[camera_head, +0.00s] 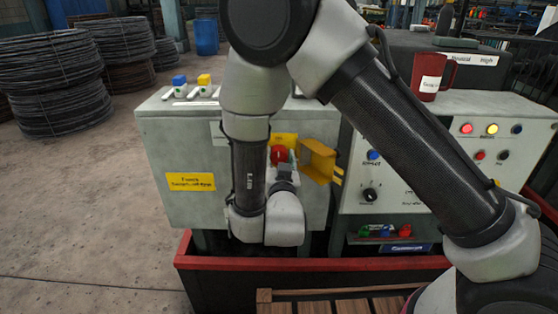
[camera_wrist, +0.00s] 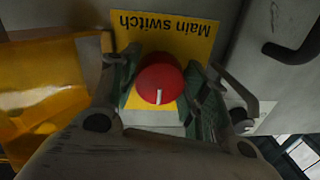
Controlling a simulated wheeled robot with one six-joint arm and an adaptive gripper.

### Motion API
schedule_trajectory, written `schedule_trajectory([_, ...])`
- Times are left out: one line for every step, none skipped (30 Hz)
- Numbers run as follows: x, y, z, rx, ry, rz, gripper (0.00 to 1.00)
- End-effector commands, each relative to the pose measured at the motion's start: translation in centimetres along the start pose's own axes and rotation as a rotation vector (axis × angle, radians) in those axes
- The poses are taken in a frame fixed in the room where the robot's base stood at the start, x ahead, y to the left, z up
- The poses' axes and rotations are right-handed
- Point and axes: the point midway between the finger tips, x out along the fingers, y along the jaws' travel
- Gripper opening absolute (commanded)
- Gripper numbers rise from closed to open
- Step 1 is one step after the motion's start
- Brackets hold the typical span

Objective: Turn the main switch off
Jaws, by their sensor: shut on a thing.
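The main switch is a round red knob (camera_head: 279,154) on a yellow plate (camera_head: 284,140) on the front of the grey-white cabinet. In the wrist view the red knob (camera_wrist: 160,76) shows a white mark at its lower edge in the picture. The yellow label (camera_wrist: 170,33) reads "Main switch", upside down. My gripper (camera_wrist: 163,88) is shut on the knob, with one finger on each side of it. In the head view my arm hides part of the area around the switch. A yellow translucent cover (camera_head: 317,160) stands swung open to the right of the knob.
A second console (camera_head: 410,150) with buttons and lamps stands at the right, with a red mug (camera_head: 431,76) on top. A red-edged tray (camera_head: 330,262) runs below the cabinets. Wire coils (camera_head: 55,85) lie at the left. A dark handle (camera_wrist: 292,48) shows in the wrist view.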

Motion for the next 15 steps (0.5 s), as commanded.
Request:
schedule_trajectory([-0.02,0.04,0.00,-0.005,-0.001,0.001,0.22])
schedule_trajectory([-0.02,0.04,0.00,-0.009,-0.001,0.001,0.22])
schedule_trajectory([-0.02,0.05,0.00,-0.017,-0.001,0.001,0.22])
schedule_trajectory([-0.02,0.05,0.00,-0.024,-0.002,0.001,0.22])
schedule_trajectory([-0.02,0.05,0.00,-0.032,-0.002,0.001,0.22])
schedule_trajectory([-0.03,0.06,-0.01,-0.048,-0.003,0.002,0.22])
schedule_trajectory([-0.03,0.06,-0.02,-0.060,-0.004,0.002,0.22])
schedule_trajectory([-0.03,0.07,-0.02,-0.075,-0.005,0.002,0.22])
schedule_trajectory([-0.03,0.08,-0.03,-0.096,-0.006,0.002,0.22])
schedule_trajectory([-0.03,0.08,-0.04,-0.116,-0.007,0.003,0.22])
schedule_trajectory([-0.03,0.09,-0.05,-0.135,-0.008,0.003,0.22])
schedule_trajectory([-0.03,0.10,-0.07,-0.164,-0.010,0.003,0.22])
schedule_trajectory([-0.03,0.10,-0.08,-0.188,-0.011,0.004,0.22])
schedule_trajectory([-0.03,0.11,-0.09,-0.213,-0.012,0.004,0.22])
schedule_trajectory([-0.03,0.12,-0.10,-0.248,-0.015,0.004,0.22])
